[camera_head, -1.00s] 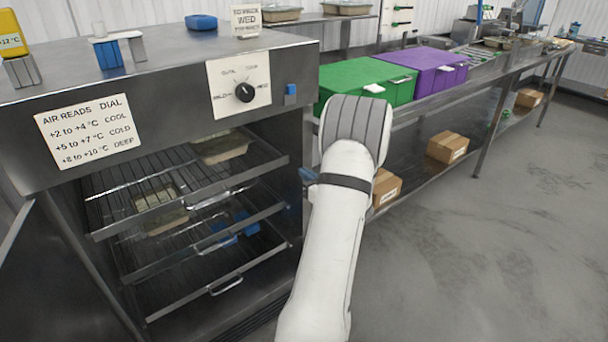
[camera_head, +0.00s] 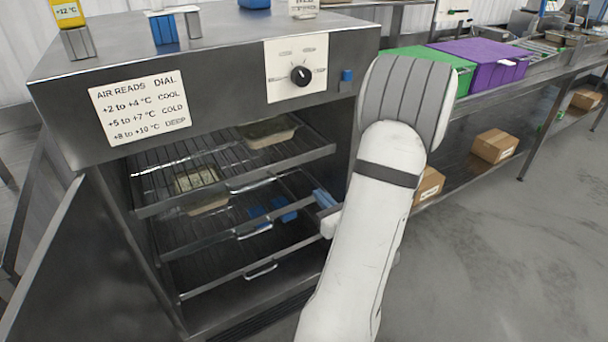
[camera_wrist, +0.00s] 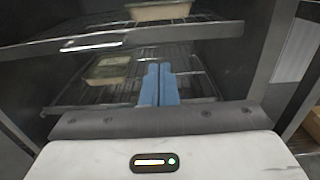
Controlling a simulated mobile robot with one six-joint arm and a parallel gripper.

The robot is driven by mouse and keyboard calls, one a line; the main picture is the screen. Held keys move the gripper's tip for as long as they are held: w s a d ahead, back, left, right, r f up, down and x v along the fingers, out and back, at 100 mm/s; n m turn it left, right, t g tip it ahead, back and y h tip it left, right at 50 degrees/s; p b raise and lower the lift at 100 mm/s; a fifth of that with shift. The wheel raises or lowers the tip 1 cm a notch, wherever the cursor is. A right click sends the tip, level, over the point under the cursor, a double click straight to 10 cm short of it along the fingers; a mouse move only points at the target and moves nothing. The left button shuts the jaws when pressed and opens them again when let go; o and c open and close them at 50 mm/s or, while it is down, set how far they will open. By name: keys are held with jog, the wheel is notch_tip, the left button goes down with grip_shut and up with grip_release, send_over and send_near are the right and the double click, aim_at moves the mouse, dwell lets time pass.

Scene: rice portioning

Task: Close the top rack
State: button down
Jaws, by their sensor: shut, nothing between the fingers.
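The top rack (camera_head: 240,181) is a wire shelf with a metal front bar and small handle, in the open steel cabinet. A pale food container (camera_head: 270,133) sits at its back right. The rack sticks out towards me. In the wrist view the top rack (camera_wrist: 130,38) crosses above my fingers. My gripper (camera_head: 325,198) has blue fingers, just right of the racks and a little below the top rack's right front corner. In the wrist view my gripper (camera_wrist: 159,72) is shut and empty, its fingertips side by side. My arm hides part of the cabinet's right side.
A second rack (camera_head: 215,243) and a third rack (camera_head: 230,282) lie below. A second container (camera_head: 202,188) shows through the top rack's wires. The cabinet door (camera_head: 60,270) stands open at left. A green box (camera_head: 468,75) and purple box (camera_head: 490,60) are at right. Floor at right is clear.

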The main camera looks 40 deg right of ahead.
aim_at(290, 163)
jog(key=b+x, duration=0.2)
jog(key=x, duration=1.2)
jog(key=shift+s, duration=0.1)
jog(key=shift+d, duration=0.1)
